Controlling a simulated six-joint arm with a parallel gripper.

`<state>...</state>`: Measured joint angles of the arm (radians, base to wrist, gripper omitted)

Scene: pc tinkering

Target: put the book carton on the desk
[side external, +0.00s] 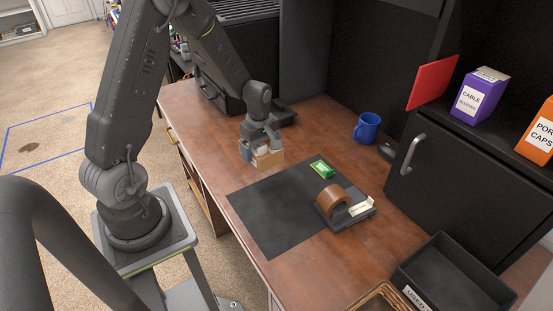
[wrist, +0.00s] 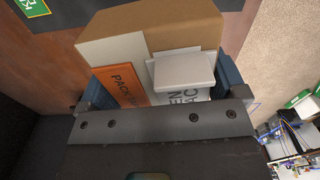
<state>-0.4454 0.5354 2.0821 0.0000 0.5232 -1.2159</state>
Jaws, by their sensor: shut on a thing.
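The desk (side external: 215,165) is brown wood. The carton is over the desk, near the back left corner of the dark mat; I cannot tell whether it touches the desk.
A dark mat (side external: 270,215) lies on the desk, with a green packet (side external: 322,169) and a brown tape roll in a dispenser (side external: 345,205) on or by it. A blue mug (side external: 367,127) stands near the cabinet. A black tray (side external: 455,275) is at the front right. Desk left of the mat is clear.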

